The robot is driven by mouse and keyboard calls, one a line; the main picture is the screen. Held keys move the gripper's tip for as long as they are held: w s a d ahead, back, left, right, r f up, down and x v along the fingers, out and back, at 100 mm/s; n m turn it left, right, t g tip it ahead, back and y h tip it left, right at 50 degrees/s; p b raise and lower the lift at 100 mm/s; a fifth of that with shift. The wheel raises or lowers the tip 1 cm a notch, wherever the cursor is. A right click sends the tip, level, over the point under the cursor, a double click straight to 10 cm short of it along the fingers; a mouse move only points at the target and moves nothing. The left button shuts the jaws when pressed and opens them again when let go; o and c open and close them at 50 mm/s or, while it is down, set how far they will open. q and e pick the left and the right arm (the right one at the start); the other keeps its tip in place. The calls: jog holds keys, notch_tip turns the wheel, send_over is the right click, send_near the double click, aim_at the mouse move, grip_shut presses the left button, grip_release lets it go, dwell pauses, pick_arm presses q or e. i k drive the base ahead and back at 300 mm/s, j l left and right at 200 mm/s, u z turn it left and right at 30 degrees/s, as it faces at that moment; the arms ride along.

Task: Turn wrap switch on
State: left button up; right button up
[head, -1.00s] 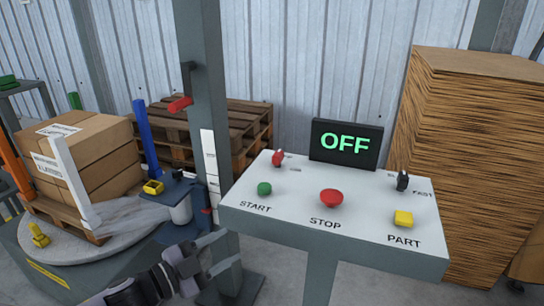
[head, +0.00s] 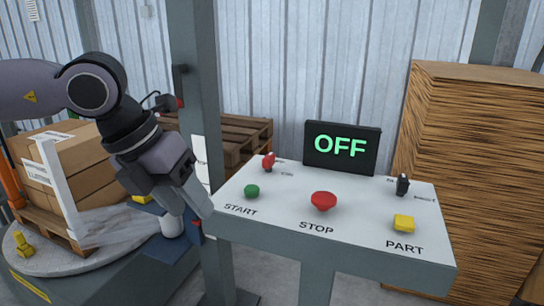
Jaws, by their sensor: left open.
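The control panel (head: 285,205) has a red toggle switch (head: 268,161) at its back left, with a small label beside it that is hard to read. A dark display (head: 342,148) behind the panel shows "OFF" in green. My left gripper (head: 200,218) is open and empty, pointing down and to the right at the panel's left edge. It is left of and nearer than the red switch, apart from it. My right gripper is out of view.
The panel also carries a green START button (head: 252,191), a red STOP button (head: 323,201), a yellow PART button (head: 403,223) and a black switch (head: 402,185). A grey post (head: 195,60) stands behind my left gripper. Wrapped boxes (head: 75,150) sit on a turntable at left.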

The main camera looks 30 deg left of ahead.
aim_at(269, 161)
jog(key=i, duration=0.9)
